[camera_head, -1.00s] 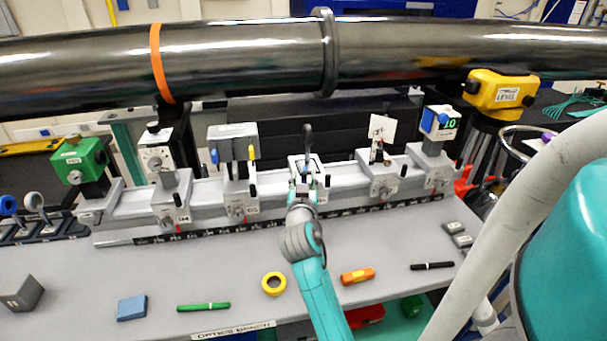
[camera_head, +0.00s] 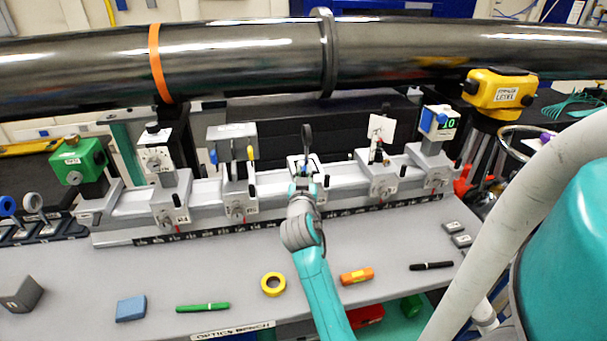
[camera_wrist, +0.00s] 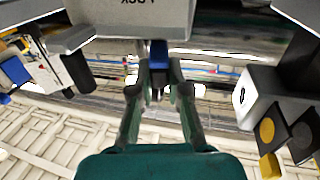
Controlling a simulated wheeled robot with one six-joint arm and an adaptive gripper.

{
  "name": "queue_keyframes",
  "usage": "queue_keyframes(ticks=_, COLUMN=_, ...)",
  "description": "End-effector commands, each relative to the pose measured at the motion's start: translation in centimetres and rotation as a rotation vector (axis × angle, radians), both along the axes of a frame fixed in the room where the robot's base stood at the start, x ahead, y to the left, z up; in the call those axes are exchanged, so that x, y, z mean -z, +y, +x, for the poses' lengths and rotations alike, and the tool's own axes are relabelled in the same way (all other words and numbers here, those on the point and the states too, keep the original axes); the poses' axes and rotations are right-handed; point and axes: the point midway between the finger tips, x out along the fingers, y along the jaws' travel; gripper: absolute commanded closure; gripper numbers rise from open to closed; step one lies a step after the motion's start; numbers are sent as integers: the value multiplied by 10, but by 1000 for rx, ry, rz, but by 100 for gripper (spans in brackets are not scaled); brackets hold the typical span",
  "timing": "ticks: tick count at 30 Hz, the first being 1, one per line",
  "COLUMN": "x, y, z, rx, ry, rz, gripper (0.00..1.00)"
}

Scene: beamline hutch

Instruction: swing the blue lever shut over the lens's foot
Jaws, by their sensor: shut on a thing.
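The lens (camera_head: 307,138) is a dark ring standing upright on a rail carriage in the middle of the bench, in the head view. My gripper (camera_head: 304,182) is at the front of that carriage and hides much of it and the lens's foot. In the wrist view, my gripper (camera_wrist: 158,82) has its two fingers closed on the blue lever (camera_wrist: 158,52), which shows as a blue piece between the fingertips. A light grey block with an upside-down label fills the top of that view. I cannot tell how far the lever lies over the foot.
The rail (camera_head: 335,190) carries other carriages on both sides: one with blue and yellow levers (camera_head: 233,150) to the left, one with a white card (camera_head: 381,130) to the right. A dark beam pipe (camera_head: 230,60) crosses behind. Yellow tape (camera_head: 273,284) and an orange tool (camera_head: 356,276) lie in front.

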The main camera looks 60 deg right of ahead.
Motion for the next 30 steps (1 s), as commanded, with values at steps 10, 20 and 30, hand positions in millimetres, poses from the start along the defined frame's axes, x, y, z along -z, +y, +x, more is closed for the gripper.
queue_keyframes(ticks=10, x=2, y=-3, z=-4, rx=-112, ry=3, rz=6, gripper=100)
queue_keyframes(ticks=20, x=3, y=-5, z=-6, rx=-223, ry=4, rz=7, gripper=100)
queue_keyframes(ticks=30, x=2, y=-4, z=-6, rx=-253, ry=1, rz=3, gripper=100)
